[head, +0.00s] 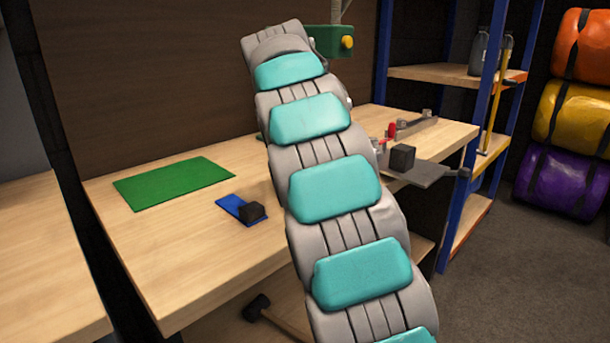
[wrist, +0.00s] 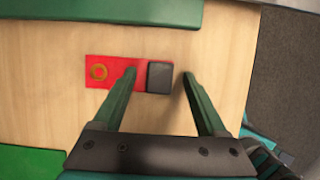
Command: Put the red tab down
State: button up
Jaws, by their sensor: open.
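The red tab (wrist: 123,72) lies flat on the wooden worktop in the wrist view. My gripper (wrist: 158,73) is open, with one green finger on each side of the block. There is a gap on the right; the left finger crosses over the tab in the picture. I cannot tell whether it touches. In the head view my arm hides the tab and my gripper.
The workbench (head: 190,250) holds a green mat (head: 174,183) and a blue tab with a dark block (head: 241,209). On the right are a grey plate (head: 430,174) with a dark block (head: 403,157) and a red-handled fixture (head: 391,130). A blue-framed shelf (head: 440,75) stands behind.

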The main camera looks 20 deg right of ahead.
jog(key=shift+c, duration=0.3)
grip_shut()
dwell(0.5)
jog(key=shift+r, duration=1.8)
jog(key=s+r+b, duration=0.1)
jog(key=s+b, duration=0.1)
jog(key=s, duration=1.4)
jog(key=shift+r, duration=0.2)
